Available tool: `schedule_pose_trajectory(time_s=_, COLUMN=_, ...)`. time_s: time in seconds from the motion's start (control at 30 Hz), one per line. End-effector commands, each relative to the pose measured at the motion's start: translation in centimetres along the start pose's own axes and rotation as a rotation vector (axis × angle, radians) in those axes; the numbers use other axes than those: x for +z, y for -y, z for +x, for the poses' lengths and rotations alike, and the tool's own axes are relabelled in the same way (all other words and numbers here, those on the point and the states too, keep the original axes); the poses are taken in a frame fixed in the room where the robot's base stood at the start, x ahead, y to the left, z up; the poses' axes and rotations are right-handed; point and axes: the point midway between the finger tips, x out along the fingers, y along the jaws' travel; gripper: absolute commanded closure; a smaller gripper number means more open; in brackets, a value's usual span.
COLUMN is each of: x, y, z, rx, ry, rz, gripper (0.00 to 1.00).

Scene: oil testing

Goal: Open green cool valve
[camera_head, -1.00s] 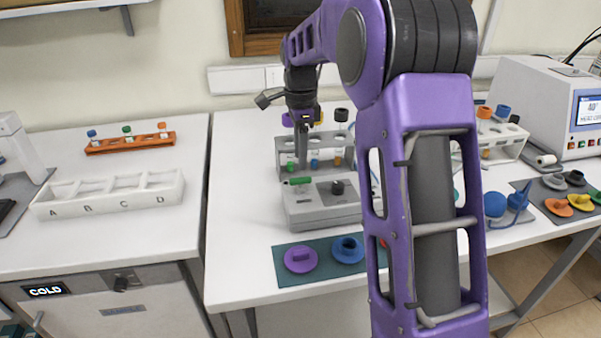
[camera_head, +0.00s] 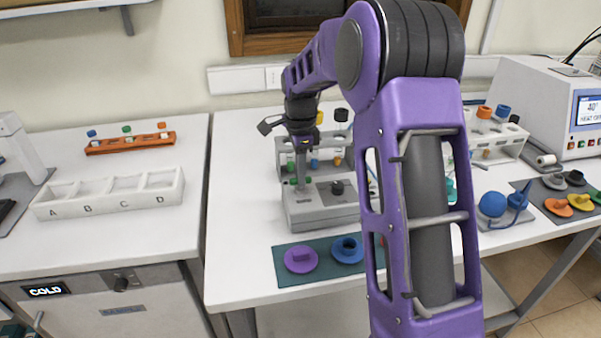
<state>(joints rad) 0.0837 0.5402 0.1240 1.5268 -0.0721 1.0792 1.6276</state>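The green valve (camera_head: 308,181) is a small green handle on the left part of the top of a grey box (camera_head: 325,214). My gripper (camera_head: 301,182) points straight down at the valve, its fingertips level with the handle. Green shows on both sides of the fingers, and they hide the middle of the handle. The fingers appear as one narrow grey strip, so I cannot tell whether they are open or shut, or whether they touch the handle.
A black knob (camera_head: 337,187) stands on the same box, right of the valve. A grey rack (camera_head: 345,168) with capped vials stands close behind. A teal mat (camera_head: 319,265) with a purple cap (camera_head: 300,260) and a blue cap (camera_head: 347,249) lies in front.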

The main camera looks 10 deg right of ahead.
Motion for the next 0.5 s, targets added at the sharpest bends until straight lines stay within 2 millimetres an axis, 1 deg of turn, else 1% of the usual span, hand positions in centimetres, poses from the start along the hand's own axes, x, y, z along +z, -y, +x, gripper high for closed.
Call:
schedule_pose_trajectory(time_s=0.33, x=0.0, y=0.01, z=-0.04, rx=0.0, ry=0.0, rz=-0.004, gripper=1.0)
schedule_pose_trajectory(time_s=0.5, x=0.0, y=0.01, z=-0.06, rx=-0.001, ry=0.0, rz=-0.039, gripper=1.0)
